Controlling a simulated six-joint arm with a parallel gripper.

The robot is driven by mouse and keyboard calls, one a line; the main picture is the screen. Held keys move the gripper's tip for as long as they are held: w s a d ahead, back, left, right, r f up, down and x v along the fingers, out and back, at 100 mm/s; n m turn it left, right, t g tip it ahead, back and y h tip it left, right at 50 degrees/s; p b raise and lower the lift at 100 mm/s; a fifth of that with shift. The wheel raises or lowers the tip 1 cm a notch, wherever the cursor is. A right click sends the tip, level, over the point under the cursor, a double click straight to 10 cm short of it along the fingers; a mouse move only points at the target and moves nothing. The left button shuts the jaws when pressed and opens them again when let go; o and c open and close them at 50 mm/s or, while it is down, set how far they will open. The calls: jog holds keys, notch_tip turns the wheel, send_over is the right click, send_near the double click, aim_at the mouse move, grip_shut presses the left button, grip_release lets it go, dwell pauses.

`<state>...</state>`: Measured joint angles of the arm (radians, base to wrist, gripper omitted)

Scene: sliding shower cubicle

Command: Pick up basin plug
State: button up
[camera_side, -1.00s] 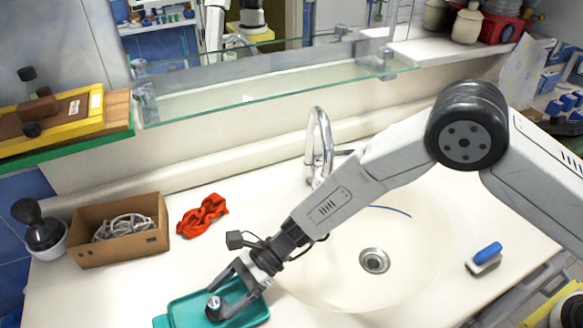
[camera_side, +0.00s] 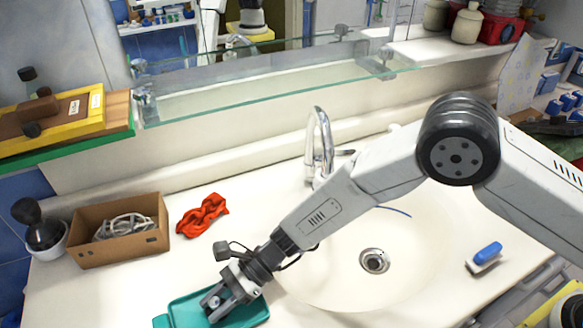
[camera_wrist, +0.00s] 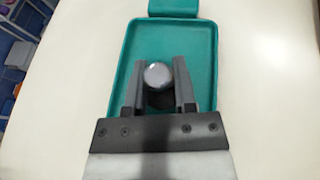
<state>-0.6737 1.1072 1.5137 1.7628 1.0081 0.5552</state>
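The basin plug (camera_side: 213,301) has a round silver knob and sits on the teal tray (camera_side: 243,315) at the lower left of the side view. In the wrist view its shiny knob (camera_wrist: 158,74) shows between my fingers, over a dark base that is partly hidden. My gripper (camera_side: 215,305) is low over the tray and points down at the plug. Its two grey fingers (camera_wrist: 159,80) are drawn in against both sides of the knob. The plug is still down at the tray.
A cardboard box (camera_side: 95,251) with a cable and a red cloth (camera_side: 203,214) lie behind the tray. The sink drain (camera_side: 374,261), faucet (camera_side: 319,145) and blue-handled brush (camera_side: 486,257) are to the right. A glass shelf (camera_side: 270,92) runs above the counter.

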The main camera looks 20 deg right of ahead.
grip_shut()
jog(key=shift+r, duration=0.15)
jog(key=shift+r, duration=0.5)
jog(key=s+d+r, duration=1)
jog(key=r, duration=0.1)
jog(key=shift+r, duration=0.35)
dwell(0.6)
